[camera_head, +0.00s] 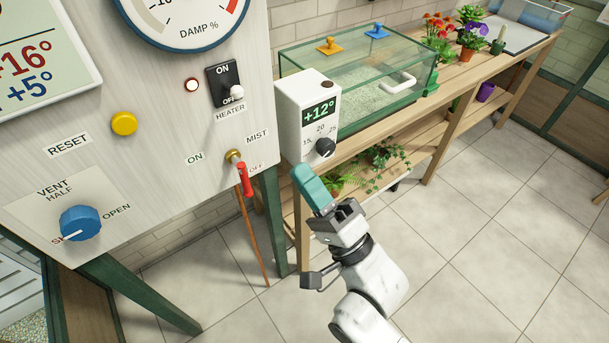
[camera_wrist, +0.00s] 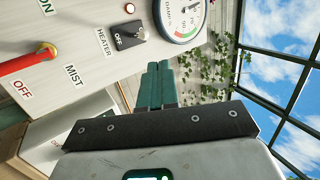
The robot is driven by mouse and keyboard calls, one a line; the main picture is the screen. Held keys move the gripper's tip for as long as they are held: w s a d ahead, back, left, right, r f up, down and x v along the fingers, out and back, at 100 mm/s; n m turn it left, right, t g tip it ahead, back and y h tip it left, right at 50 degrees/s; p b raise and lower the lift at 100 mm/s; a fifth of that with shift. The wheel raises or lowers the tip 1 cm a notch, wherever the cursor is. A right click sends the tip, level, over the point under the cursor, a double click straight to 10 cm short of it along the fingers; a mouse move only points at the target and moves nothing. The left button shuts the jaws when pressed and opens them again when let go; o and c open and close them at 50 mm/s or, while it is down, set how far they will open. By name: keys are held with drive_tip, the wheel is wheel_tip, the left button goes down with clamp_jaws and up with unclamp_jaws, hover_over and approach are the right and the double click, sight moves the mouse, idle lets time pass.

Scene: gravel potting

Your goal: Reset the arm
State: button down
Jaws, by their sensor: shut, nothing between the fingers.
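My gripper (camera_head: 314,188) is in the middle of the head view, in front of the shelf and just below the white thermostat box (camera_head: 293,132). Its teal fingers are shut together with nothing between them. In the wrist view the shut fingers (camera_wrist: 157,85) point up the picture, towards the dial gauge and a climbing plant. My white arm reaches in from the bottom of the head view. The fingers look apart from the box's black dial (camera_head: 325,147), though depth is hard to judge.
The control panel (camera_head: 150,170) on the left holds a heater switch (camera_head: 223,85), a red mist lever (camera_head: 244,178) hanging towards OFF, a yellow button (camera_head: 124,124) and a blue vent knob (camera_head: 81,223). A glass tank (camera_head: 370,95) stands on the wooden bench. The tiled floor (camera_head: 480,240) at right is clear.

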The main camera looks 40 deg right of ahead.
idle(0.3)
drive_tip(key=d+f+n+g+h, duration=0.25)
drive_tip(key=f+n+g, duration=0.75)
drive_tip(key=f, duration=0.8)
drive_tip(key=s+d+f+n+g, duration=0.1)
drive_tip(key=s+f+g, duration=0.2)
drive_tip(key=s, duration=0.3)
drive_tip(key=s+d+f+n+g+h, duration=0.1)
drive_tip(key=s+d+f+n+g, duration=0.1)
drive_tip(key=s+g, duration=0.4)
drive_tip(key=s+d+f+n+g, duration=0.1)
drive_tip(key=s+f+n+g, duration=0.1)
drive_tip(key=s+f+g, duration=0.2)
drive_tip(key=s+g, duration=0.1)
drive_tip(key=s, duration=0.1)
drive_tip(key=shift+s+d+f, duration=0.25)
drive_tip(key=shift+s+d, duration=0.05)
drive_tip(key=shift+s, duration=0.1)
